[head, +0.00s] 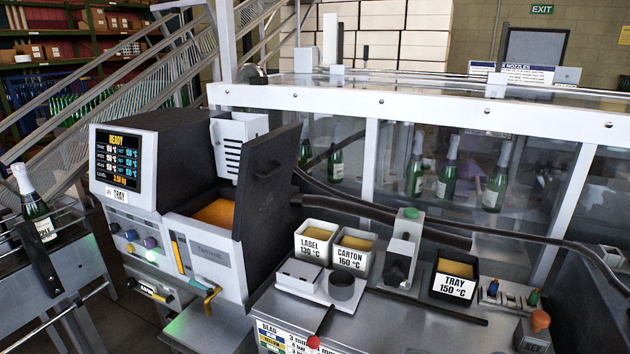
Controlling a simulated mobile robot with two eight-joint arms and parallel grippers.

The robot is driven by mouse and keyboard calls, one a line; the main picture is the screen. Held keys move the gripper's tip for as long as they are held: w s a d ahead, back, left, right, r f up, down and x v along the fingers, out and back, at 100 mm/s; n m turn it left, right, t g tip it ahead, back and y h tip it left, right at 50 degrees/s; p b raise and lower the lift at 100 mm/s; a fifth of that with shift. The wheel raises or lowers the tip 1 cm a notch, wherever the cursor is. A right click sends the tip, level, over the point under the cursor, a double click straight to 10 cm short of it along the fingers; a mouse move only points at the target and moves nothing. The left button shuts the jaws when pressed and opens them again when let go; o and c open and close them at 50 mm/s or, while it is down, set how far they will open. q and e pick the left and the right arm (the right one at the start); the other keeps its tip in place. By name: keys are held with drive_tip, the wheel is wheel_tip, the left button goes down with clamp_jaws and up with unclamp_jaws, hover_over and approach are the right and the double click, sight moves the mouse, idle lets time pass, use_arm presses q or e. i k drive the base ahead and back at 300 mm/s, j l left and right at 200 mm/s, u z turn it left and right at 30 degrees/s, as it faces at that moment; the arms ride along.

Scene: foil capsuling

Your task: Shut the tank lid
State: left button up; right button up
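The glue tank is a dark grey machine (168,135) at the left, with a lit screen (118,160) reading READY. Its tank lid (268,195) is a thick dark panel standing up, open, along the right side of the tank mouth. Amber glue (217,212) shows inside the open tank. A white slotted plate (236,140) stands at the back of the opening. Neither of my grippers can be made out in the head view.
White bins labelled LABEL (313,244) and CARTON (352,257) and a black TRAY bin (455,280) stand on the metal bench right of the tank. Dark hoses (400,217) run behind them. Green bottles (447,168) stand behind a clear guard.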

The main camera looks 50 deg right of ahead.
sight(266, 168)
drive_tip(key=z, duration=1.55)
